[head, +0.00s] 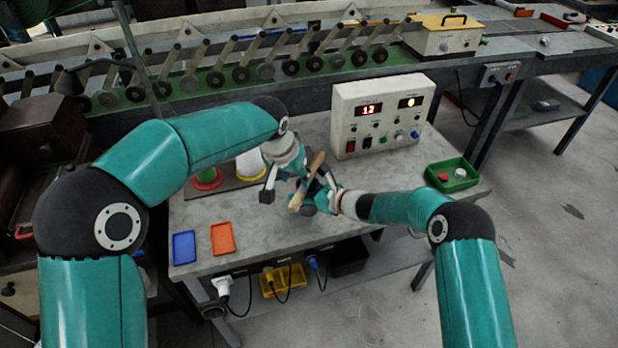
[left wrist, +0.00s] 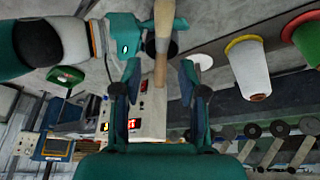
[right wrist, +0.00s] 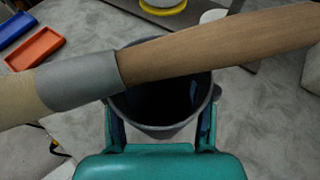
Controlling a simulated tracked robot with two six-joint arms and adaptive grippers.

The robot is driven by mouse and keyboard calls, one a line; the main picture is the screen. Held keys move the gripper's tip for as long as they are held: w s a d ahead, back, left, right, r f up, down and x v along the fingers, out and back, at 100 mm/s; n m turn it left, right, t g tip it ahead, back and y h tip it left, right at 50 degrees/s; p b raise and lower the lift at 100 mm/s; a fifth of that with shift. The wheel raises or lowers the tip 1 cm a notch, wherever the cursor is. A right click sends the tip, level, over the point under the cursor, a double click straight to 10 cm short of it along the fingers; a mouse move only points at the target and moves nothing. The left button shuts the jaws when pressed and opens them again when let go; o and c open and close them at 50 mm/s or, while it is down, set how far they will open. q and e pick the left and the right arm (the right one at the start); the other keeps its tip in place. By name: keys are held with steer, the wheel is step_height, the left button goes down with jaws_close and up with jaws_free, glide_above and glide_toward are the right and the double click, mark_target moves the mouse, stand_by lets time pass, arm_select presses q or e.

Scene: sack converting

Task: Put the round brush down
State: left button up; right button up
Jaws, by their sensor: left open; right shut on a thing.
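The round brush has a wooden handle (head: 317,163), a silver ferrule (right wrist: 78,78) and pale bristles (right wrist: 15,107). It is tilted over the table between my two grippers, and its handle shows between the left fingers in the left wrist view (left wrist: 162,50). My left gripper (head: 288,188) is open around the handle, with gaps visible beside it. My right gripper (right wrist: 160,135) is shut on a dark grey cup (right wrist: 166,131). The brush crosses above the cup's mouth in the right wrist view. I cannot tell whether brush and cup touch.
A blue tray (head: 184,248) and an orange tray (head: 222,238) lie at the table's front left. Thread cones (head: 250,166) stand behind my left gripper. A control box (head: 382,112) stands at the back, a green bin (head: 467,172) at the right. Bare tabletop shows around.

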mark_target(300, 192)
arm_select(q)
steer(key=w+f, duration=0.1)
steer(key=f, duration=0.1)
steer(key=w+d+f, duration=0.1)
steer(key=w+f, duration=0.1)
steer(key=shift+w+r+x, duration=0.1)
steer(key=shift+w+x, duration=0.1)
steer(key=shift+x, duration=0.7)
steer(key=shift+w+r+x, duration=0.1)
steer(key=shift+w+x, duration=0.05)
steer(key=shift+x, duration=0.7)
steer(key=shift+w+x, duration=0.2)
steer(key=shift+x, duration=0.7)
jaws_close()
